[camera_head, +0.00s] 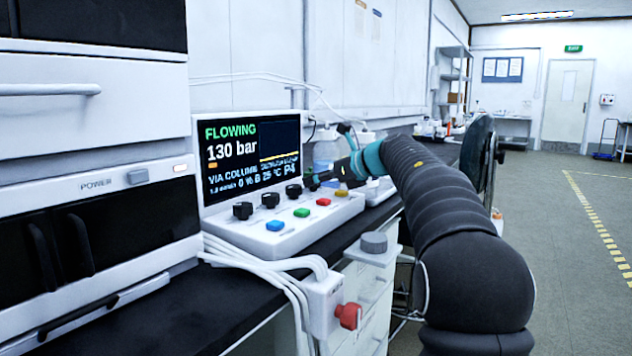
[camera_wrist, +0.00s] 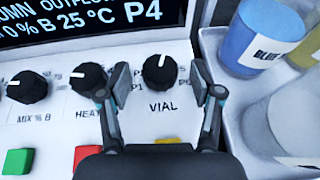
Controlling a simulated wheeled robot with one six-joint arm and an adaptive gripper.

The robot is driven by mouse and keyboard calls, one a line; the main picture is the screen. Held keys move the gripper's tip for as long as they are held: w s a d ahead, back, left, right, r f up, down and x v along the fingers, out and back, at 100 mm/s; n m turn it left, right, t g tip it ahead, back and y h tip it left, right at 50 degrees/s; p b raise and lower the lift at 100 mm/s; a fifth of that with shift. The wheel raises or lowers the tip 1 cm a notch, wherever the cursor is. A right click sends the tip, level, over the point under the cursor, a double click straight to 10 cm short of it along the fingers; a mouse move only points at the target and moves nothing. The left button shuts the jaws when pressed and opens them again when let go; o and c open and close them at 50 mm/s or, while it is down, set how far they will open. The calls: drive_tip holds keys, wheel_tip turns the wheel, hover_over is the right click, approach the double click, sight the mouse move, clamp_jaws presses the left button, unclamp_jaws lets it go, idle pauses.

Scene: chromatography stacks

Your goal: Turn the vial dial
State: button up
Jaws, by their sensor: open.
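The vial dial (camera_wrist: 160,70) is a round black knob with a white pointer, above the word VIAL on the white control panel (camera_wrist: 172,120). Its pointer is nearly straight up, tilted slightly right. The screen (camera_wrist: 70,20) reads P4. My gripper (camera_wrist: 150,80) is open, one finger on each side of the dial; I cannot tell whether either touches. In the head view my gripper (camera_head: 328,176) is at the panel's right end, by the small dark dial (camera_head: 312,182).
The HEAT knob (camera_wrist: 88,77) sits close beside my left finger. The MIX knob (camera_wrist: 27,87), a green button (camera_wrist: 17,161) and a red button (camera_wrist: 86,154) are further left.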

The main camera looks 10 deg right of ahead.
drive_tip(key=shift+w+a+f, duration=0.2)
drive_tip(key=shift+w+a, duration=0.2)
drive_tip(key=c, duration=1.1)
drive_tip(key=shift+c, duration=0.2)
